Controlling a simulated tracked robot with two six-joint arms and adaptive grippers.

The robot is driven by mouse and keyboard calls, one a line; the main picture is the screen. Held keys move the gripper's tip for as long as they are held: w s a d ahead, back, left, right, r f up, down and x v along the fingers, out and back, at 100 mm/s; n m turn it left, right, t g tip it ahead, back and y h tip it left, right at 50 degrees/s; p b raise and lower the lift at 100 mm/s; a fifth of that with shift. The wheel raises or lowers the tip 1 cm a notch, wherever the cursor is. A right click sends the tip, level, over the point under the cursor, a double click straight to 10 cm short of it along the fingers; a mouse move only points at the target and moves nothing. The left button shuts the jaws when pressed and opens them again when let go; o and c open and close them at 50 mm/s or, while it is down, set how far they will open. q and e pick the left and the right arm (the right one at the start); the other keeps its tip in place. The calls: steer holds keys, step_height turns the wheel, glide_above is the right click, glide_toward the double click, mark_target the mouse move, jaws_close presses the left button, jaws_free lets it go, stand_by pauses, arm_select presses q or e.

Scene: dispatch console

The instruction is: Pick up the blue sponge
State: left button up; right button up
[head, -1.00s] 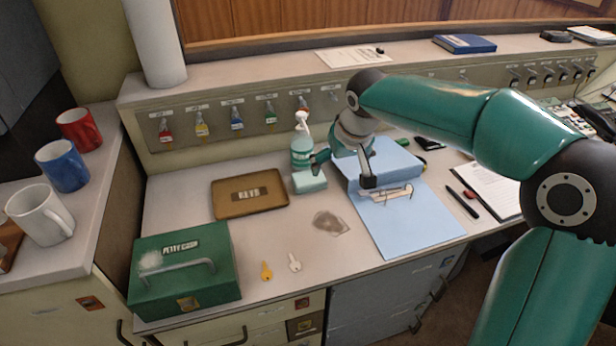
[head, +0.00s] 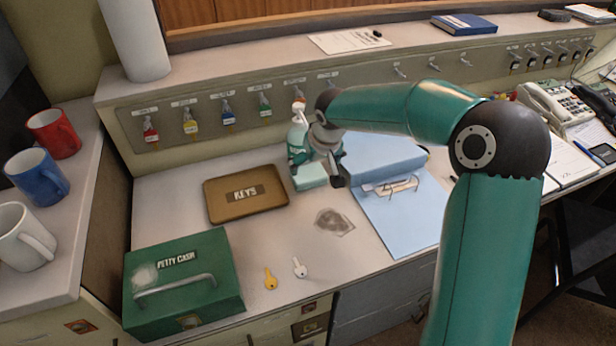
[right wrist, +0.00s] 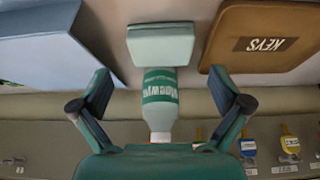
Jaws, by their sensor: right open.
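The blue sponge (head: 311,177) is a pale blue-green block on the desk, right of the brown key tray and in front of the spray bottle. It also shows whole in the right wrist view (right wrist: 160,44), beyond my fingertips. My right gripper (head: 317,171) is over the sponge's back right side in the head view, partly in front of the bottle. In the right wrist view its two fingers (right wrist: 161,90) are spread wide with nothing held; the bottle shows between them. I cannot tell its exact height above the desk. My left gripper is not in view.
The spray bottle (head: 298,137) stands close behind the sponge. The key tray (head: 216,213) is left of it, and a blue box file (head: 385,155) and clipboard (head: 410,222) are right. A smudge, two keys and a green cash box (head: 180,280) lie nearer.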

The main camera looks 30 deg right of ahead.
mark_target(310, 177)
steer(key=shift+x, duration=3.25)
steer(key=shift+c, duration=0.3)
steer(key=shift+a, duration=0.1)
steer(key=c, duration=0.7)
steer(key=shift+o, duration=0.2)
step_height(310, 177, up, 10)
steer(key=shift+p, duration=0.45)
steer(key=o, duration=0.4)
steer(key=c, duration=0.4)
